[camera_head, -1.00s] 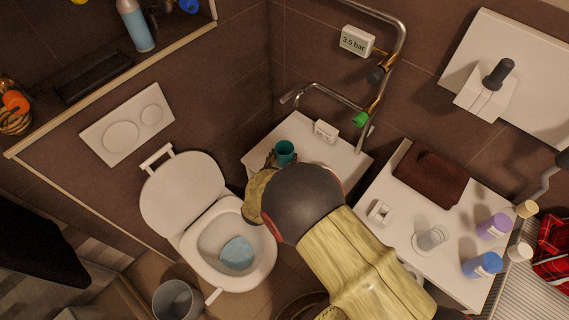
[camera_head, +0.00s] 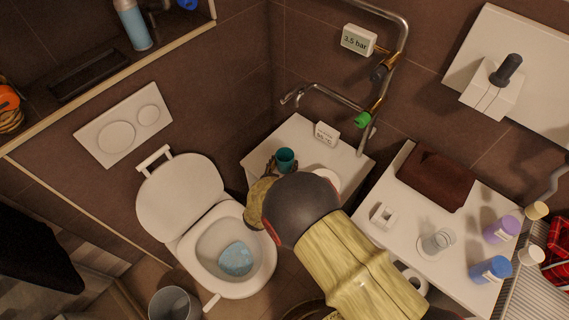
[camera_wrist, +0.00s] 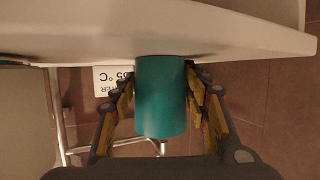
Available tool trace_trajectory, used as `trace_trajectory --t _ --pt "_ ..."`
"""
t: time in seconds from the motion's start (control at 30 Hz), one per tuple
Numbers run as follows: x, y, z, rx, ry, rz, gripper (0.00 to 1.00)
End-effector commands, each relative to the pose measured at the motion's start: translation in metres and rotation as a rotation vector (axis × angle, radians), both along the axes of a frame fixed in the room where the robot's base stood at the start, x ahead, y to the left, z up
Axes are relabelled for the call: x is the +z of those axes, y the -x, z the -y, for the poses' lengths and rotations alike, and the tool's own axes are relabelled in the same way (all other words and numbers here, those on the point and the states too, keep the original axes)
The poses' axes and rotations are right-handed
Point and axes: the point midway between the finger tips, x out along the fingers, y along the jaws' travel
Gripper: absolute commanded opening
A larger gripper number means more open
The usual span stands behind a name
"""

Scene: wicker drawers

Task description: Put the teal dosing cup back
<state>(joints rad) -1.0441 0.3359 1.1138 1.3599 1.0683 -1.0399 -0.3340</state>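The teal dosing cup (camera_head: 285,158) is at the left part of the small white cabinet top (camera_head: 300,130) in the head view. My gripper (camera_wrist: 160,95) has a finger on each side of the cup and is shut on it. In the wrist view the teal cup (camera_wrist: 161,97) fills the space between the fingers, and its far end meets the edge of the white top in the picture. I cannot tell whether it touches that top. My wrist hides part of the cabinet top.
A temperature sign (camera_head: 326,134) stands at the cabinet's back. A white round rim (camera_head: 328,177) shows partly behind my wrist. A white counter (camera_head: 405,215) at right carries a brown folded item (camera_head: 436,178), a glass (camera_head: 438,240) and bottles. An open toilet (camera_head: 180,195) is at left.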

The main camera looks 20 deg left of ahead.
Motion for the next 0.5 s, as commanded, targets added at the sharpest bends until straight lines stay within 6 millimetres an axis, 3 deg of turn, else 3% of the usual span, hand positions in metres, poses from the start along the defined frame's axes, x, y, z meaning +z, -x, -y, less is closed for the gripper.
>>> trace_trajectory --t 0.2,0.5 --pt "0.0003 0.0000 0.0000 0.000 0.000 0.000 0.60" --pt "0.0016 0.0000 0.0000 0.000 -0.001 0.000 0.60"
